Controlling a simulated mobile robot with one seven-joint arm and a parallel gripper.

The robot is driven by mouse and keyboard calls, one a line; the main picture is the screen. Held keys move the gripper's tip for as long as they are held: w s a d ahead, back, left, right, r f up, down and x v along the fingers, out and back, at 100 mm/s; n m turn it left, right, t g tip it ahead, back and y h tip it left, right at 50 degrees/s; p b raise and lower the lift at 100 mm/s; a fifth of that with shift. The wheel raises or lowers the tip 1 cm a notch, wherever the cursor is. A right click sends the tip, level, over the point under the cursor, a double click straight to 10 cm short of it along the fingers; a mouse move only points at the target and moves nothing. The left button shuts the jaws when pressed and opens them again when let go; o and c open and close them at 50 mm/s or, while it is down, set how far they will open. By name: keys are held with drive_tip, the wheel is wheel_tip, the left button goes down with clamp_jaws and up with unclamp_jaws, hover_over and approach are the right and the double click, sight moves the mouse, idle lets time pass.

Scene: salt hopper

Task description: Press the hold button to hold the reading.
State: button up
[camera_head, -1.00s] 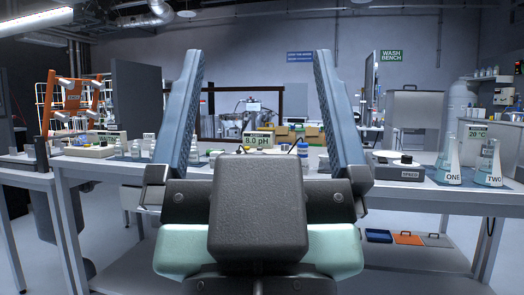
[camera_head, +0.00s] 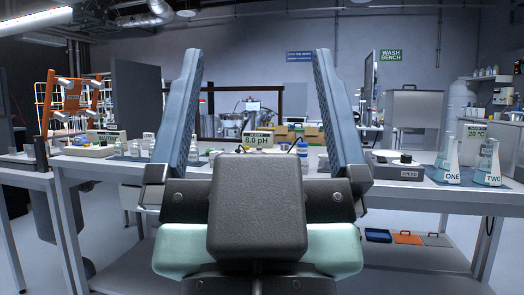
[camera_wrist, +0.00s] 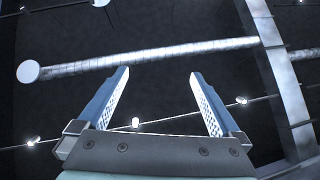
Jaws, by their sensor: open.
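My gripper (camera_head: 258,110) is open and empty in the head view, its two blue-grey fingers pointing up in front of the bench. In the wrist view my gripper (camera_wrist: 158,90) also shows open, facing the ceiling. Between the fingers, on the bench behind, a meter display (camera_head: 258,138) reads "8.0 pH". The meter's lower part is hidden behind my gripper. I cannot make out a hold button on it. My gripper is not touching anything in view.
The bench (camera_head: 440,193) runs across the view. A "SPEED" stirrer (camera_head: 398,166) and flasks marked "ONE" (camera_head: 448,170) and "TWO" (camera_head: 489,172) stand on its right. Small bottles (camera_head: 135,149) and an orange rack (camera_head: 72,100) are at the left.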

drive_tip(key=shift+c, duration=0.3)
clamp_jaws()
idle(1.3)
